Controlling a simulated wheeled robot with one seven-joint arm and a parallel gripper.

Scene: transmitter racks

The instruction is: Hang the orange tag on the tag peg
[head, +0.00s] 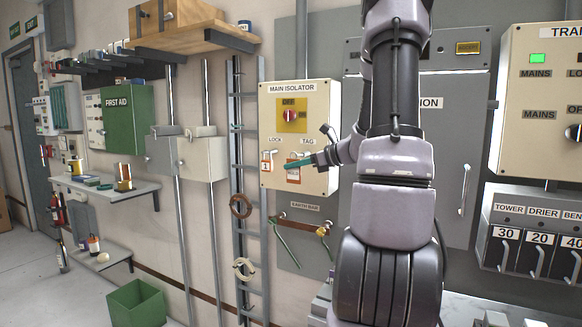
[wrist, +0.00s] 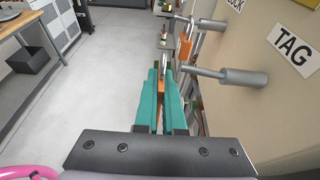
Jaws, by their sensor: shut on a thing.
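The orange tag (head: 293,176) is held in the teal fingers of my gripper (head: 288,165), in front of the cream isolator panel (head: 312,110) below its TAG label. In the wrist view my gripper (wrist: 162,74) is shut on the tag (wrist: 161,92), which shows as a thin orange strip between the fingers. The tag peg (wrist: 225,75), a grey rod with a thicker end, sticks out of the panel beside the TAG label, right of my fingertips. The peg looks bare, and the tag looks apart from it. In the head view I cannot make out this peg clearly.
An orange padlock (wrist: 185,48) hangs on the neighbouring peg under the LOCK label; it also shows in the head view (head: 266,166). A red and yellow isolator switch (head: 291,115) sits above. An earth bar (head: 303,225) with hanging leads is below the panel.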

